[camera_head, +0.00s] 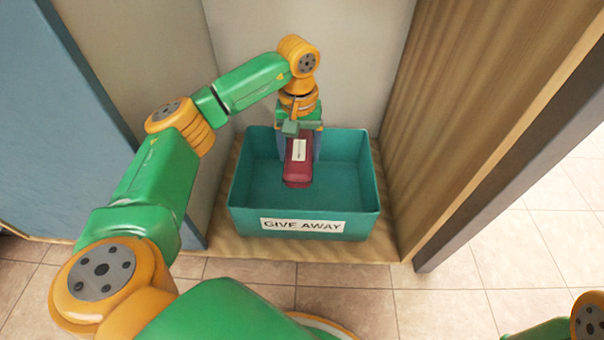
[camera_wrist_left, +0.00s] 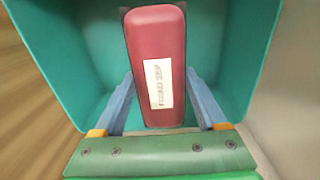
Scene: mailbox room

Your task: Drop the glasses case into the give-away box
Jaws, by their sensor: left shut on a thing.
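The glasses case (camera_head: 298,172) is a dark red, rounded oblong with a white label. My left gripper (camera_head: 299,150) is shut on it and holds it over the opening of the give-away box. In the left wrist view the case (camera_wrist_left: 157,40) sits between the two blue fingers of my left gripper (camera_wrist_left: 162,92). The give-away box (camera_head: 347,222) is a teal open bin with a white "GIVE AWAY" label on its front. Its walls (camera_wrist_left: 45,40) surround the case in the wrist view. How far the case is above the box floor is hard to tell. My right gripper is out of view.
The box stands on a wooden shelf floor (camera_head: 385,247) in a niche. A wooden side panel (camera_head: 455,100) rises to its right and a pale wall (camera_head: 330,60) is behind it. A blue panel (camera_head: 60,120) is at the left. Tiled floor (camera_head: 350,308) lies in front.

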